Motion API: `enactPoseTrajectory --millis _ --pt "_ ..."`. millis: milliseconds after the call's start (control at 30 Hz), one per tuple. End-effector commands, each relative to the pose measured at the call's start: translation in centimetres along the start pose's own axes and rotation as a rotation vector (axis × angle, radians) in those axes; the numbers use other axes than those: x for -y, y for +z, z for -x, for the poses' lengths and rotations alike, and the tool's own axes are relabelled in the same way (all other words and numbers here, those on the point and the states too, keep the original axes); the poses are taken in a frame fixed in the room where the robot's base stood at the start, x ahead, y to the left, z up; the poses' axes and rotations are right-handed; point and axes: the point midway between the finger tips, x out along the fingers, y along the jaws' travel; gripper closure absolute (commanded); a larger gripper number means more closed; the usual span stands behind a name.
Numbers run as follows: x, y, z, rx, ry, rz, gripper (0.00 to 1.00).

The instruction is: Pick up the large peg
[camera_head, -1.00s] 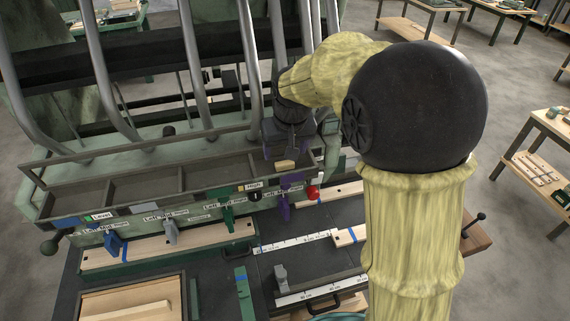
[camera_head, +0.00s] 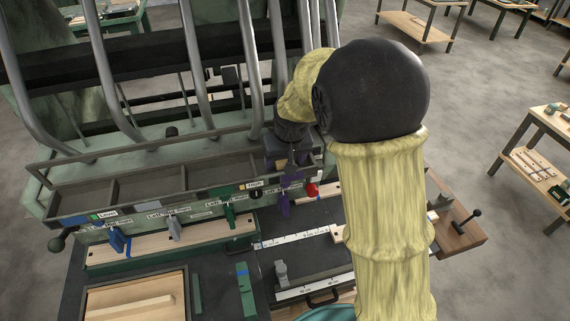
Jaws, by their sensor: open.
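My gripper (camera_head: 284,163) points down over the right end of the long grey tray (camera_head: 150,190) on the green machine. It is open, but its fingers are small and dark in this view. A small pale wooden piece, which may be the large peg, shows faintly at the fingertips (camera_head: 291,163); most of it is hidden by the gripper. I cannot tell whether the fingers touch it. A longer light wooden bar (camera_head: 130,309) lies in a wooden box (camera_head: 137,284) at the lower left, far from my gripper.
Coloured levers line the tray's front: blue (camera_head: 117,241), grey (camera_head: 174,229), green (camera_head: 229,212) and purple (camera_head: 285,204), with a red knob (camera_head: 312,190). Metal bars (camera_head: 197,65) rise behind the tray. A dark bench with rulers (camera_head: 290,239) lies in front.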

Motion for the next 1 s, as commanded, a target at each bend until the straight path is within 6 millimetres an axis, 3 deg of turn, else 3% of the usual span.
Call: enactPoseTrajectory --millis 100,333,733,1000 --pt "-0.1 0.0 0.0 0.0 0.0 -0.001 0.33" --pt "-0.2 0.0 0.0 0.0 0.001 -0.003 0.76" --pt "-0.2 -0.3 0.8 -0.003 0.001 -0.003 0.77" --pt "-0.2 -1.7 5.2 -0.007 0.0 -0.003 0.77"
